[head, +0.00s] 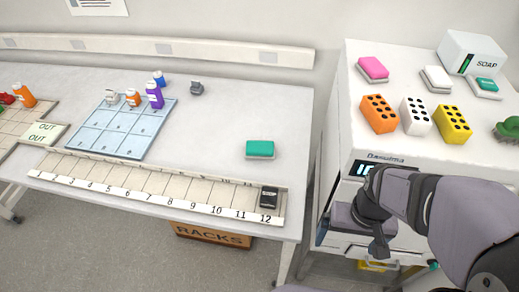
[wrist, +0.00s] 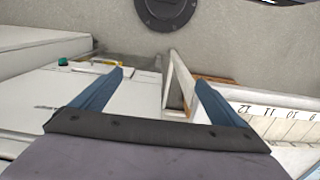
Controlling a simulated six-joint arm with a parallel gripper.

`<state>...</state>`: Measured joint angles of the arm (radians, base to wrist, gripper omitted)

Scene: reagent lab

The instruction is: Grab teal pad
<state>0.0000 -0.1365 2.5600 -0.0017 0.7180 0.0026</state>
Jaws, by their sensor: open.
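A teal pad (head: 260,149) with a pale grey underside lies flat on the white table, behind the right end of the numbered rack, in the head view. Neither pad shows clearly in the wrist view.
The numbered rack (head: 150,196) runs along the table's front edge, with a dark item (head: 269,197) at 12. A blue tray (head: 125,128) holds several bottles. The cabinet top (head: 365,145) bears pink and white pads and orange, white and yellow blocks. Table around the near teal pad is clear.

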